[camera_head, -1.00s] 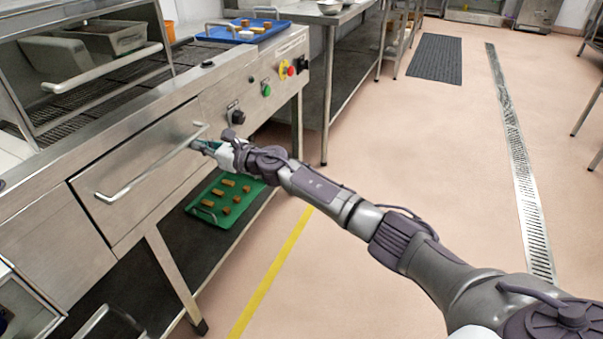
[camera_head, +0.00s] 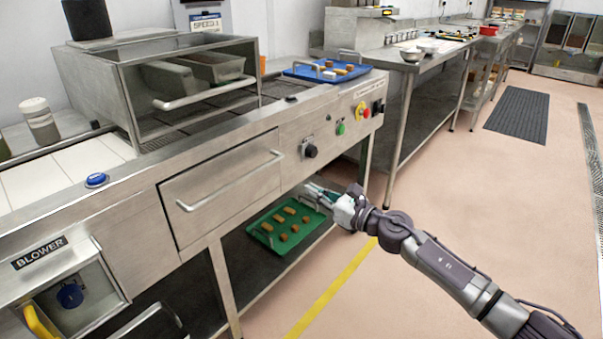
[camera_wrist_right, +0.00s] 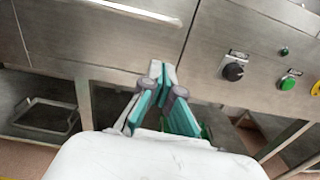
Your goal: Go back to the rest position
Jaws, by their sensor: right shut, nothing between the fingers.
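My right gripper (camera_head: 313,192) is shut and empty in the head view, in front of the steel machine, below and right of its closed drawer (camera_head: 225,185). In the right wrist view the fingertips of my right gripper (camera_wrist_right: 161,72) meet, with the drawer front (camera_wrist_right: 110,40) ahead and to the left. A gap shows between the gripper and the drawer handle (camera_head: 232,184) in the head view. My left gripper is in neither view.
A green tray (camera_head: 262,243) with several brown pieces lies on the lower shelf. A blue tray (camera_head: 300,73) sits on the machine's top. A black knob (camera_head: 310,151) and green button (camera_head: 340,128) are on the front. Open floor (camera_head: 440,170) lies to the right.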

